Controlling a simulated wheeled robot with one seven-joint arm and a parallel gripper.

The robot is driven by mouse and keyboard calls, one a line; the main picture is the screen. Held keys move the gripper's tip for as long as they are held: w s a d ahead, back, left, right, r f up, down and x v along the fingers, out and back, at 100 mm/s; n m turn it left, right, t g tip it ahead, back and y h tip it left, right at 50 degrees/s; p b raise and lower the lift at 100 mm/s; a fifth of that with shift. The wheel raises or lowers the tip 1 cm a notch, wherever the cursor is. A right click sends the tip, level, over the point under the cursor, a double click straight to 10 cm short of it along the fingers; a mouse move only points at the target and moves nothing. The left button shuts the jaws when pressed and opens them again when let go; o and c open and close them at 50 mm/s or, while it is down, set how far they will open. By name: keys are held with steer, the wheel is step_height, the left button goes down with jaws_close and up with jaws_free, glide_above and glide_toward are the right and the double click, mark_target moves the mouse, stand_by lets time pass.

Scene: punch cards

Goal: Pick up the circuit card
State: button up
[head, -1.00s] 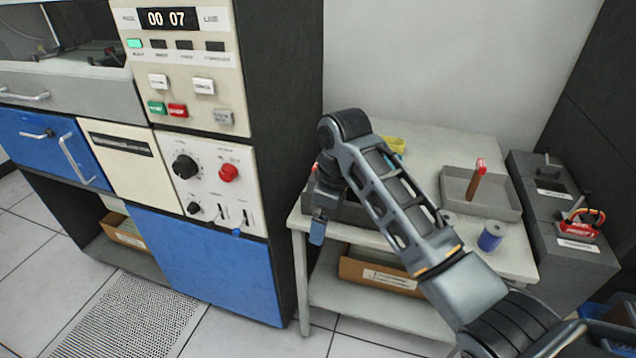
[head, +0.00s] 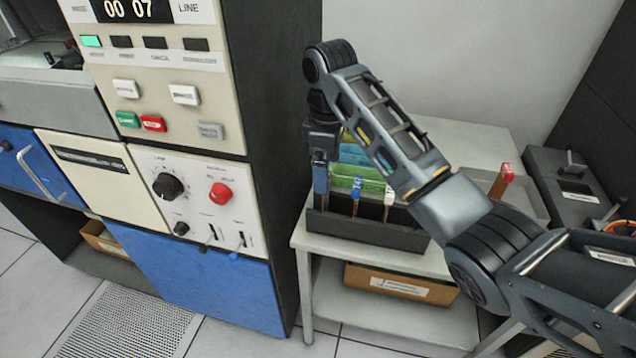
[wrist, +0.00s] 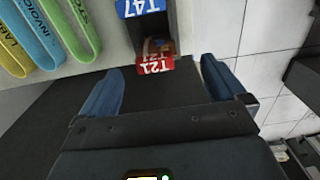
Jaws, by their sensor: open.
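In the wrist view a card with a red T21 label (wrist: 153,64) shows between the fingertips of my open gripper (wrist: 161,68). I cannot tell if the fingers are level with it. A blue T47 label (wrist: 140,8) shows just beyond, at the top edge. In the head view my gripper (head: 320,172) points down at the left end of a dark box (head: 375,236) on the table. A blue-topped card (head: 356,186) and a white-topped card (head: 389,200) stand in the box. The T21 card is not clearly visible there. Which card is the circuit card I cannot tell.
A red-topped brown piece (head: 504,178) rises behind my arm at the right. A tall control cabinet (head: 281,170) stands close on the left of the table (head: 470,130). A cardboard box (head: 400,284) sits on the lower shelf.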

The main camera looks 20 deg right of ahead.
mark_target(325, 199)
steer(key=shift+w+f, duration=0.15)
steer(key=shift+w, duration=0.1)
steer(key=shift+f, duration=0.35)
steer(key=shift+w+d+f+p, duration=0.1)
steer(key=shift+f+p, duration=0.2)
steer(key=shift+f, duration=1.4)
steer(key=shift+w+f+p, duration=0.1)
steer(key=shift+f+p, duration=0.15)
steer(key=shift+f, duration=1.45)
steer(key=c, duration=1.1)
